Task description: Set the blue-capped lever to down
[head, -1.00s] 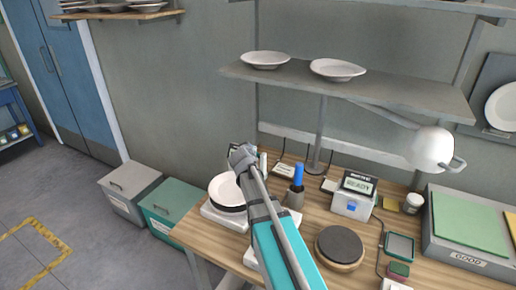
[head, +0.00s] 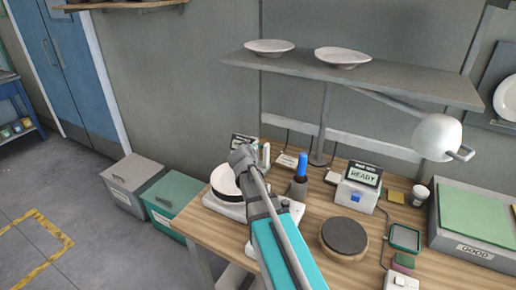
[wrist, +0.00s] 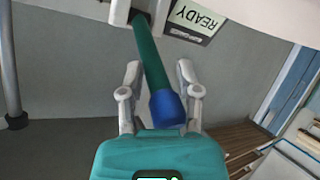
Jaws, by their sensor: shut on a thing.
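The blue-capped lever shows in the wrist view as a dark green shaft with a blue cap (wrist: 166,108). It slants from the light-coloured housing at the top down between the two finger pads. My gripper (wrist: 160,82) is shut on the lever near its cap. In the head view my arm covers most of the lever, so its angle cannot be told there. A white plate (head: 224,181) rests on the white dryer base (head: 222,206) beside my wrist. A READY display (wrist: 195,18) appears upside down at the top of the wrist view.
A holder with a blue-topped tool (head: 302,168), a box with a READY screen (head: 359,185) and a dark round pad (head: 344,236) stand on the wooden bench right of my arm. A grey shelf (head: 400,83) with two plates hangs above. Two bins (head: 133,184) stand left.

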